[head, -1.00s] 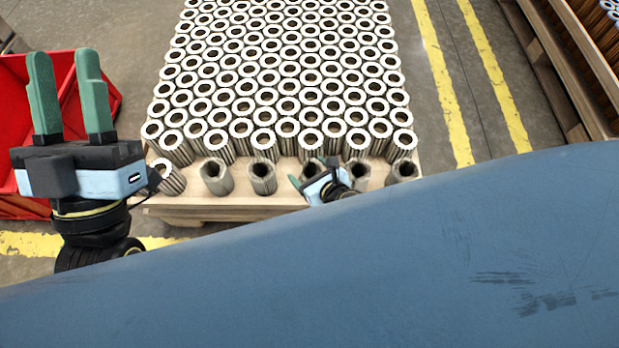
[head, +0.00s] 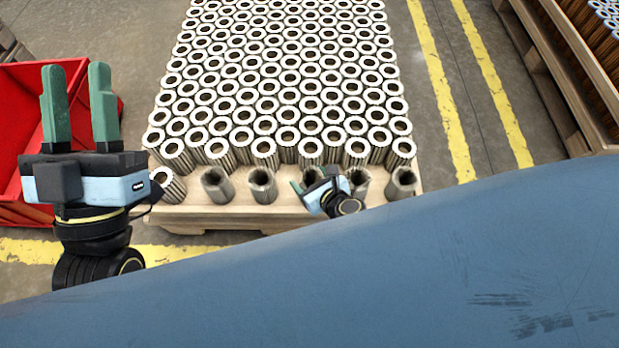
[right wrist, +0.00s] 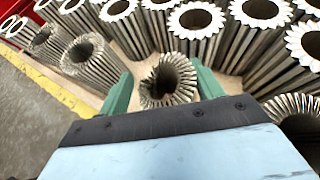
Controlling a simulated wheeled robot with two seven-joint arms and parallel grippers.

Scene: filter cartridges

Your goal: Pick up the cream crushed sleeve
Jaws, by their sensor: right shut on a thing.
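The cream crushed sleeve (right wrist: 168,82) stands upright in the right wrist view, its pleated rim bent and uneven around a dark hole. My right gripper (right wrist: 166,88) has a green finger on each side of it and is shut on it. In the head view my right gripper (head: 307,187) is at the front row of the pallet, and its body hides most of the sleeve. The sleeve still appears to stand among its neighbours; I cannot tell if its base is lifted. My left gripper (head: 80,108) is open and empty, fingers pointing up, left of the pallet.
The wooden pallet (head: 225,215) carries dense rows of white-topped cartridges (head: 290,90). Dull, crushed-looking sleeves (head: 262,187) flank the held one in the front row. A red crate (head: 18,110) stands at left. Yellow floor lines (head: 440,80) run at right, beside a second pallet (head: 560,95).

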